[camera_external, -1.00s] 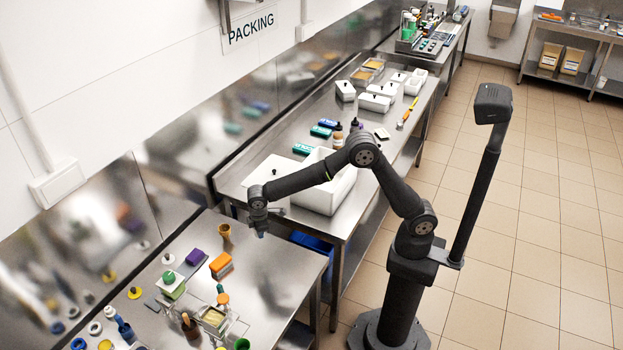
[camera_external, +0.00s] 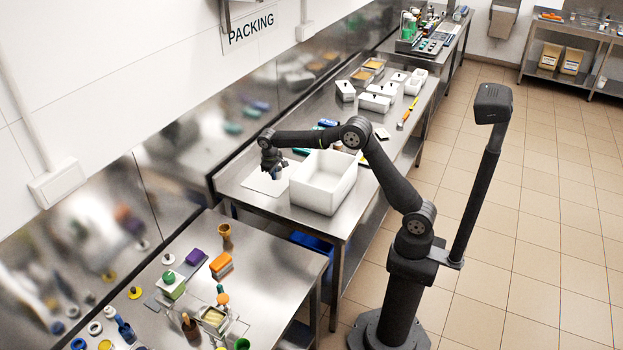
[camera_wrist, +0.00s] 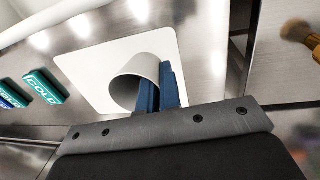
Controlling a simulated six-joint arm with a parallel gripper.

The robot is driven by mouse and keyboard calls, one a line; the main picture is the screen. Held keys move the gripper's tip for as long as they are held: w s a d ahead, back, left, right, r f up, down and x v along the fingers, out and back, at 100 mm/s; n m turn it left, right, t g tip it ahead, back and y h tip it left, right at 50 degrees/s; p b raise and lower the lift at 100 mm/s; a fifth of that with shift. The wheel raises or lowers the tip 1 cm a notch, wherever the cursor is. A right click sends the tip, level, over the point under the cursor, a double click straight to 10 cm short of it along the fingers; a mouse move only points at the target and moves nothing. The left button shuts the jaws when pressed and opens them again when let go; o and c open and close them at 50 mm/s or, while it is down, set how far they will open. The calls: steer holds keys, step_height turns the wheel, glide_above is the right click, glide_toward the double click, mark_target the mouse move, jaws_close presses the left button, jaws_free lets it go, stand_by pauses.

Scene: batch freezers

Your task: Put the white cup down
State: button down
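The white cup (camera_wrist: 140,72) shows in the wrist view with its open mouth towards the camera. My gripper (camera_wrist: 160,90) has blue fingers at the cup's right rim, one inside the mouth and one outside, closed on the wall. Behind the cup is a flat white board (camera_wrist: 95,72) on the steel table. In the external view my gripper (camera_external: 274,174) is over this white board (camera_external: 258,184), left of a white bin. The cup cannot be made out there. I cannot tell whether the cup touches the board.
The open white bin (camera_external: 322,200) stands close to the right of my gripper. Teal boxes marked COLD (camera_wrist: 45,88) lie beside the board. A brush (camera_wrist: 300,35) is at the right in the wrist view. White lidded containers (camera_external: 375,100) stand farther back.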

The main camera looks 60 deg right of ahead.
steer(key=shift+a, duration=0.1)
steer(key=w+a+f+n+t, duration=0.1)
steer(key=w+a+n, duration=0.1)
steer(key=a+n, duration=0.75)
steer(key=n+y, duration=0.3)
steer(key=n, duration=1.9)
glide_above(212, 295)
steer(key=f, duration=1)
steer(key=shift+d+f, duration=0.3)
steer(key=shift+d, duration=0.05)
steer(key=shift+f, duration=1.95)
steer(key=shift+f, duration=0.15)
